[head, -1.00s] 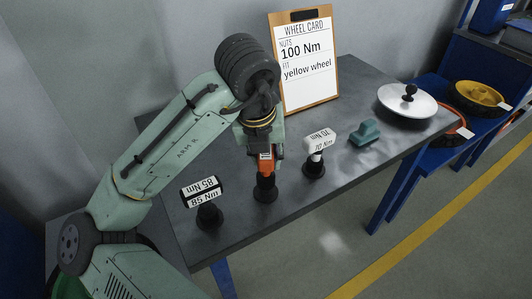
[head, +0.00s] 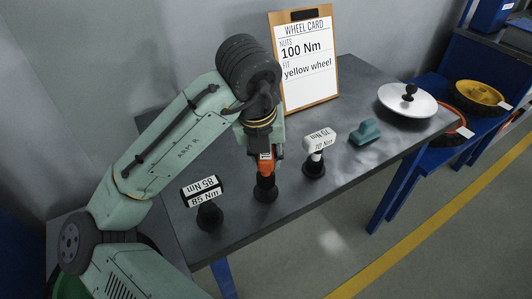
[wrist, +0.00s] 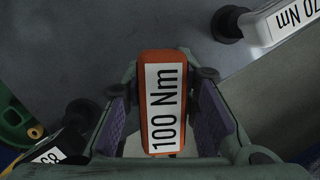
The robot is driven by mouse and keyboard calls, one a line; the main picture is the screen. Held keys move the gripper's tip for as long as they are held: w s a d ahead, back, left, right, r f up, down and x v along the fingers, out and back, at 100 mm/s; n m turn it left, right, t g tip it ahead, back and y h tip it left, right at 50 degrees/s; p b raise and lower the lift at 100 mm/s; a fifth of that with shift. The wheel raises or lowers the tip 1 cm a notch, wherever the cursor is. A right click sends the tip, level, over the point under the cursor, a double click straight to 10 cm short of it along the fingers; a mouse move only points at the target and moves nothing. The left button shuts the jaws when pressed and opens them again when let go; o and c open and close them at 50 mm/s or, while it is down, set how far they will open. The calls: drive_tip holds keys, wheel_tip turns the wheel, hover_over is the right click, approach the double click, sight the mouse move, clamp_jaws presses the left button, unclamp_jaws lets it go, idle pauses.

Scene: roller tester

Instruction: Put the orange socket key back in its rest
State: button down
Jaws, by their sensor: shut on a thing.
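The orange socket key (head: 266,163) stands upright at the middle rest (head: 265,190), a black round-footed post on the grey table. In the wrist view the key's orange head (wrist: 163,100) carries a "100 Nm" label and lies between the two finger pads. My gripper (wrist: 165,110) is shut on it; it comes down from above in the head view (head: 262,150). How deep the key sits in the rest is hidden by the gripper and the key's head.
A black-and-white "85 Nm" key (head: 203,192) stands left of my gripper and a white "70 Nm" key (head: 319,141) right. A teal object (head: 365,132), a silver disc (head: 407,101) and the wheel card (head: 306,62) are farther off. The table's front right is clear.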

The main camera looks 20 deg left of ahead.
drive_tip(key=shift+f, duration=0.2)
drive_tip(key=shift+f+b, duration=1.05)
drive_tip(key=shift+f, duration=0.2)
drive_tip(key=c, duration=1.2)
unclamp_jaws()
drive_tip(key=v, duration=1.2)
